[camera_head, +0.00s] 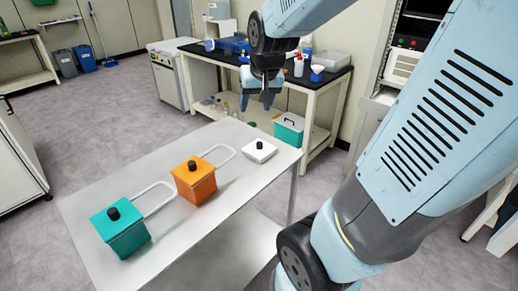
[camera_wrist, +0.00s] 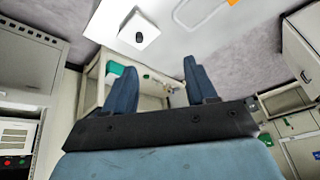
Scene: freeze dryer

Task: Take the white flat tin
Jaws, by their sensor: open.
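The white flat tin (camera_head: 259,152) with a black knob on top sits on the grey metal table (camera_head: 215,142), near its far right corner. In the wrist view the tin (camera_wrist: 148,29) shows at the upper left, beyond the fingertips. My gripper (camera_head: 257,104) hangs in the air above and behind the tin, apart from it. Its two blue fingers (camera_wrist: 160,72) are spread with nothing between them.
An orange box (camera_head: 196,183) and a teal box (camera_head: 127,236), each with a black knob and a light loop handle, stand on the same table to the left. A black-topped bench (camera_head: 325,83) with bottles and trays stands behind.

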